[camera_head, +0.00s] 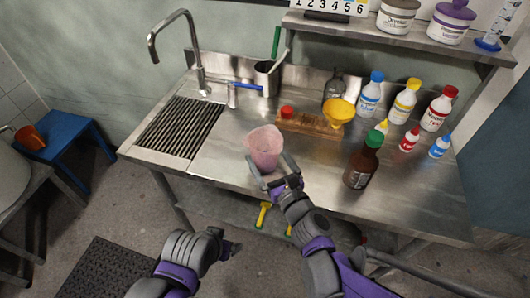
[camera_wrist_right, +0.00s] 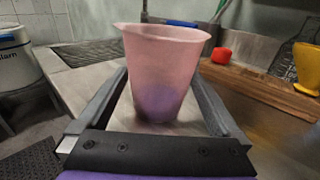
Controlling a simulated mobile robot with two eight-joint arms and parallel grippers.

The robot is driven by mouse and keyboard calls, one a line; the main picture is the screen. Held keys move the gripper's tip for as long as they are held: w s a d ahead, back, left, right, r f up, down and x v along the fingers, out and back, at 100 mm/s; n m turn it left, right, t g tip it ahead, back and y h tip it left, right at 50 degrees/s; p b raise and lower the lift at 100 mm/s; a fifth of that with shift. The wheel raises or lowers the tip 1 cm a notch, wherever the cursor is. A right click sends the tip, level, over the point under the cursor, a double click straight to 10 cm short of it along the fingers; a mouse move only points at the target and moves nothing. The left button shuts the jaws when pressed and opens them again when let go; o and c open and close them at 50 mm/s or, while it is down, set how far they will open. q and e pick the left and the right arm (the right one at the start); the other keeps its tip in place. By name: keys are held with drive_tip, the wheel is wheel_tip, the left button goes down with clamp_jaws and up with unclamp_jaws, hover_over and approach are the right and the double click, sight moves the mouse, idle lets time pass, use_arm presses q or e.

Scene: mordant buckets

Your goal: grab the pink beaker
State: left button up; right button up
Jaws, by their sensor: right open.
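The pink beaker (camera_head: 265,148) stands upright on the steel counter, near its front edge, in the head view. In the right wrist view the beaker (camera_wrist_right: 162,75) stands between the fingers, with visible gaps at its sides. My right gripper (camera_head: 267,172) is open, its fingers reaching around the beaker's lower part from the front. My left gripper (camera_head: 232,249) is low in front of the counter, apart from the beaker; its jaws are too small and unclear to read.
A brown bottle with a green cap (camera_head: 363,160) stands right of the beaker. Behind are a wooden block (camera_head: 310,126), a yellow funnel (camera_head: 339,112) and several capped bottles. A ribbed drainer (camera_head: 180,128) lies left. The counter between drainer and beaker is clear.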

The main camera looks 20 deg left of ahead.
sight(260, 145)
drive_tip(key=x, duration=0.5)
drive_tip(key=shift+d, duration=0.1)
drive_tip(key=c, duration=1.1)
drive_tip(key=shift+r, duration=0.15)
